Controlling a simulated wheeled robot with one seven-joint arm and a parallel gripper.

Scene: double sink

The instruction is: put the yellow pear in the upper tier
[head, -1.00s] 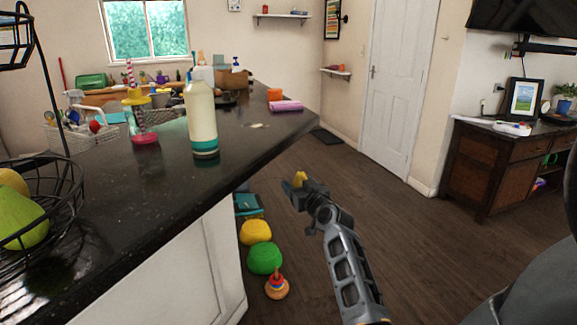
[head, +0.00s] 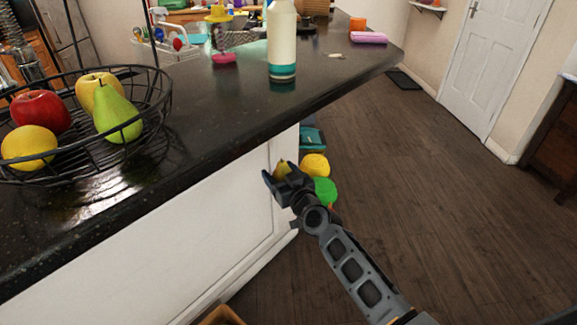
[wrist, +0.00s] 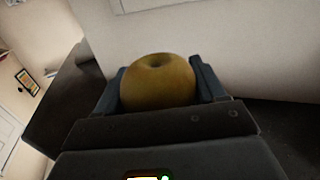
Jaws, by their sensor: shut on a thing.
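My gripper (head: 279,175) is shut on the yellow pear (head: 282,167), which is mostly hidden by the jaws in the head view. In the wrist view the pear (wrist: 158,82) shows as a rounded, brownish-yellow top between the two fingers. My gripper is out in front of the counter's white side panel, lower than the countertop. The black wire fruit stand stands on the counter at left. Its lower basket (head: 160,108) shows, with thin uprights rising from it. The upper tier is out of the head view.
The lower basket holds a green pear (head: 116,112), a red apple (head: 40,112), a yellow apple (head: 97,88) and a lemon (head: 28,147). A cream bottle (head: 282,40) stands on the dark countertop (head: 225,110). Yellow (head: 315,165) and green (head: 325,190) objects are on the floor beyond my gripper.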

